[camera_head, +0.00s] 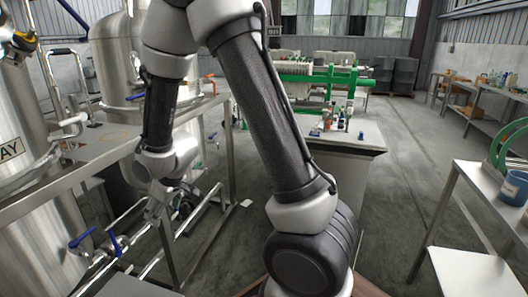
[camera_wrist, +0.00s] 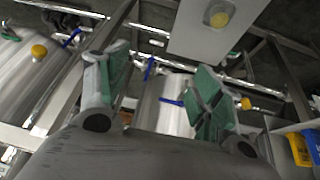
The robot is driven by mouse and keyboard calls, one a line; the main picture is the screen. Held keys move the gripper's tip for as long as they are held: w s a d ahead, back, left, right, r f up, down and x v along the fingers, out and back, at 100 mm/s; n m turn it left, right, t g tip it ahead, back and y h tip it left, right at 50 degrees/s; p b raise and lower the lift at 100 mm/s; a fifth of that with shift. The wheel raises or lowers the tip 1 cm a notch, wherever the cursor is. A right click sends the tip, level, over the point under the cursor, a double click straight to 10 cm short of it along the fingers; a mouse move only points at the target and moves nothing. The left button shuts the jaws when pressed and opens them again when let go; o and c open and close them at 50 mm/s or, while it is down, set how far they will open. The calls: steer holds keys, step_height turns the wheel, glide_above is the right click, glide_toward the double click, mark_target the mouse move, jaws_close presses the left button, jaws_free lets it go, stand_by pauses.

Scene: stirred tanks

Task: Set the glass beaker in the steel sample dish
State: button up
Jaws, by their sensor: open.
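My gripper (camera_wrist: 160,68) shows in the wrist view with its two green-padded fingers spread apart and nothing between them. In the head view my arm reaches down over the left side, and the gripper end is hard to make out among the pipes. I cannot pick out the glass beaker or the steel sample dish with certainty in either view. Small bottles and vessels (camera_head: 342,118) stand on the bench (camera_head: 350,138) behind my arm, too small to tell apart.
Steel tanks (camera_head: 112,62) and a platform (camera_head: 100,145) with pipes and blue-handled valves (camera_head: 82,238) fill the left. A table with a blue cup (camera_head: 514,188) and green hose stands at right. The floor (camera_head: 410,150) between the central bench and right tables is clear.

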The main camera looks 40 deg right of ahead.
steer(key=s+d+r+m+h, duration=0.1)
steer(key=s+d+r+m, duration=0.1)
steer(key=s+d+r, duration=0.5)
steer(key=s+d+r+m, duration=0.25)
steer(key=d+r, duration=0.35)
steer(key=r, duration=0.4)
steer(key=s+d+r, duration=0.2)
steer(key=s, duration=0.6)
steer(key=s+d+r+m+h, duration=0.1)
steer(key=s+d+r, duration=0.2)
steer(key=s, duration=0.5)
steer(key=shift+d+r+g, duration=0.15)
steer(key=shift+r+g, duration=0.15)
steer(key=shift+r, duration=0.05)
steer(key=shift+m, duration=0.25)
